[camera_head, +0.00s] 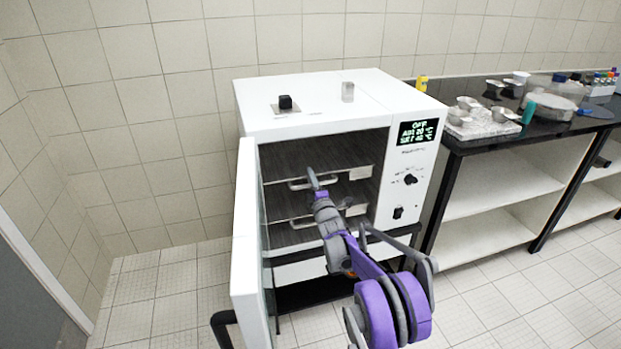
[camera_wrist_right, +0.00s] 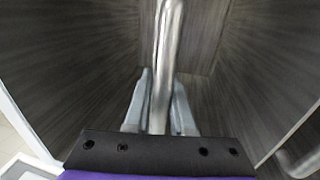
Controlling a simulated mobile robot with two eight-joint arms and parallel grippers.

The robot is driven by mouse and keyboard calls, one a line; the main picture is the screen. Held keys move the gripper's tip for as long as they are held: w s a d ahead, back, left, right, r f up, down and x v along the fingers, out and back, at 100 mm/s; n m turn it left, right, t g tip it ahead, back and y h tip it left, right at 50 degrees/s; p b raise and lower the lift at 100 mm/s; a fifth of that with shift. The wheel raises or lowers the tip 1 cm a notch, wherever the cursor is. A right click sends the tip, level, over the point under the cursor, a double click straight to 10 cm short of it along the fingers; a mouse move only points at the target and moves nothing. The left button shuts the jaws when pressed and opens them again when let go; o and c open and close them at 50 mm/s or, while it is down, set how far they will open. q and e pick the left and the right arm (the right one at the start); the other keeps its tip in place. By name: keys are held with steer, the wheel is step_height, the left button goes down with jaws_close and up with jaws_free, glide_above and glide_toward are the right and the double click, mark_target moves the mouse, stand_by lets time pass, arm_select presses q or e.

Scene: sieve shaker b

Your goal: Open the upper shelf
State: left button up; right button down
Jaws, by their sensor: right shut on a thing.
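The white oven (camera_head: 310,97) stands against the tiled wall with its door (camera_head: 246,235) swung open to the left. Inside, the upper shelf (camera_head: 360,173) has a pale handle (camera_head: 298,185) at its front. My right gripper (camera_head: 314,180) reaches into the opening and is shut on that handle. In the right wrist view, the metal handle bar (camera_wrist_right: 168,50) runs between the two grey fingers. The lower shelf (camera_head: 355,211) sits below with its own handle, partly hidden by my right arm. My left gripper is in neither view.
The open door stands close to the left of my right arm. The display and knobs (camera_head: 410,179) are on the oven's right front. A dark bench (camera_head: 455,140) with bowls, a tray and bottles stands to the right. The floor in front is clear.

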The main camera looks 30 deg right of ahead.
steer(key=r+v, duration=0.2)
steer(key=v, duration=0.9)
steer(key=r+v, duration=0.2)
steer(key=v, duration=1)
steer(key=shift+s+a, duration=0.2)
steer(key=shift+s, duration=0.4)
steer(key=c, duration=0.8)
jaws_free()
steer(key=shift+w, duration=0.1)
steer(key=v, duration=1.1)
